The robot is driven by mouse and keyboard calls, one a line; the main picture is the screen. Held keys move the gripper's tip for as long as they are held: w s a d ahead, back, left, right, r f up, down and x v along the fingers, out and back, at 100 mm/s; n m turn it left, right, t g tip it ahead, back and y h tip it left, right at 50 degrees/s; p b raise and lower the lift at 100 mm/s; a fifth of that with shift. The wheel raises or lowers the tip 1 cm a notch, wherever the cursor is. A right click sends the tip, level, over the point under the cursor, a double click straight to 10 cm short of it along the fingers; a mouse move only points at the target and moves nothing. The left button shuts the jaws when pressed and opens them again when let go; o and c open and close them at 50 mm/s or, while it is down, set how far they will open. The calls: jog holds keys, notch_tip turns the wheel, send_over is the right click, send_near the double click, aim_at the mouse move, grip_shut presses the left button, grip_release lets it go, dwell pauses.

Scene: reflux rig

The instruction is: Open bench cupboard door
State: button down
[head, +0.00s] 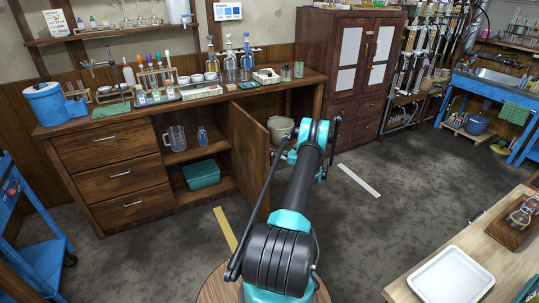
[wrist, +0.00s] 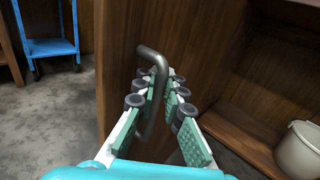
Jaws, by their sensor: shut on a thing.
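The bench cupboard door (head: 246,150) stands swung well out from the wooden bench in the head view, with the compartment to its left exposed. In the wrist view, the brown door panel (wrist: 205,45) fills the middle. Its grey bar handle (wrist: 152,66) runs between the fingers of my gripper (wrist: 161,84). The gripper is shut on the handle, with a teal padded finger on each side. In the head view my own arm stands in front of the area right of the door, and the fingers and handle cannot be made out.
The open compartment holds a glass jug (head: 176,138), a blue bottle (head: 203,135) and a teal box (head: 201,174). A pale bucket (wrist: 299,150) stands right of the door. Glassware crowds the bench top (head: 110,122). A blue trolley (head: 33,240) stands left. The grey floor before the bench is mostly clear.

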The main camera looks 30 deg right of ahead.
jog(key=shift+s+d, duration=0.1)
jog(key=c, duration=1.9)
grip_release()
jog(key=v, duration=1.2)
jog(key=shift+r, duration=0.15)
jog(key=shift+s, duration=0.1)
